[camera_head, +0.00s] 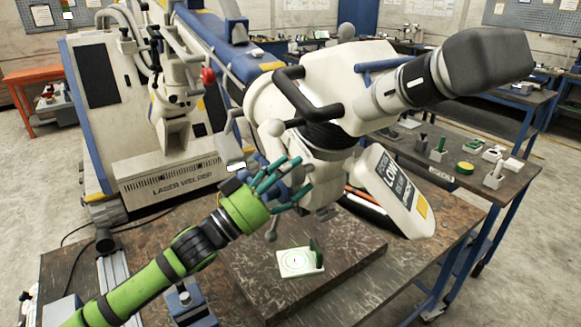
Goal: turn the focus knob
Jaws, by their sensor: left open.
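The microscope arm (335,85) is a large white body with a dark eyepiece end (480,65) at the upper right. My left gripper (290,177), with teal fingers on a bright green arm, is open beside the lower part of the microscope head. Its fingers overlap the parts there, and contact is unclear. My right gripper is not in view.
A white laser welder (150,170) stands behind on the left. A second bench (465,185) with small items is at the right. Floor shows beyond.

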